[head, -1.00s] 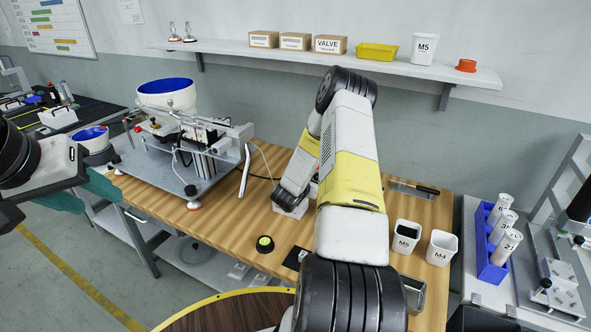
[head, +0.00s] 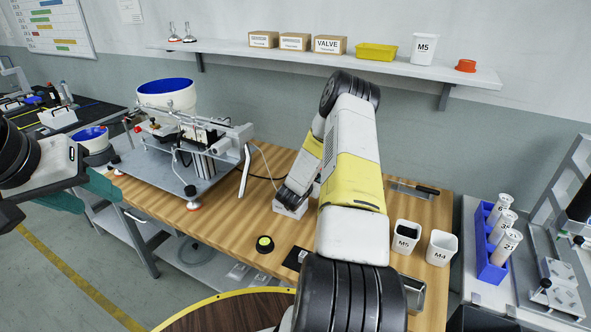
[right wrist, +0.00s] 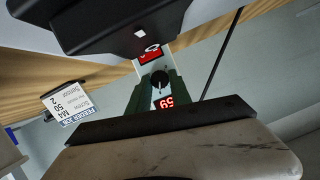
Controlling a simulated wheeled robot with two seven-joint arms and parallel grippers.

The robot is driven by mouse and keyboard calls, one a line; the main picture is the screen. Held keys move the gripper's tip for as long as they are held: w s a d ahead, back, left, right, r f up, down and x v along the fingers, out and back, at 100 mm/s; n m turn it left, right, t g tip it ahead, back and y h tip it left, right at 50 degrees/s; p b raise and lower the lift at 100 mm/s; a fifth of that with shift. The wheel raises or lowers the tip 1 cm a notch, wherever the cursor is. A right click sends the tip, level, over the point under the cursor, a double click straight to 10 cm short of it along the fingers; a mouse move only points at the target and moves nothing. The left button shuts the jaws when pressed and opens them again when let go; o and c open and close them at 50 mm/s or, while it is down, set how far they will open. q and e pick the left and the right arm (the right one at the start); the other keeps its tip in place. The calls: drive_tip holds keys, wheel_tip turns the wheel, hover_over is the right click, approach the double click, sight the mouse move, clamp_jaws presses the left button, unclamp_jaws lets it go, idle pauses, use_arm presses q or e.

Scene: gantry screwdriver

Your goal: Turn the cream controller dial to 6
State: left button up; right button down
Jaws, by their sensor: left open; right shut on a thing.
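The cream controller (head: 290,209) is a small pale box on the wooden bench, partly hidden behind my right arm. In the right wrist view its black dial (right wrist: 160,77) has a pale pointer mark. Red lit digits (right wrist: 172,102) show beside the dial, upside down; they look like 59, but I cannot read them surely. My right gripper (right wrist: 159,92) has its green fingers on either side of the dial, shut on it. My left gripper (head: 84,196), with teal fingers, is open and empty at the left, away from the controller.
A gantry machine (head: 190,150) stands on the bench's left part. A black-and-yellow button (head: 265,244) is near the front. M5 (head: 405,237) and M4 (head: 441,247) cups and a screwdriver (head: 415,188) are at right. A labelled tag (right wrist: 70,103) shows in the wrist view.

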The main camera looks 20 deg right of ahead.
drive_tip(key=shift+m, duration=0.3)
drive_tip(key=c, duration=1.2)
unclamp_jaws()
drive_tip(key=shift+o, duration=0.2)
drive_tip(key=v, duration=0.7)
drive_tip(key=shift+s+a, duration=0.15)
drive_tip(key=shift+s, duration=0.2)
drive_tip(key=shift+r, duration=0.1)
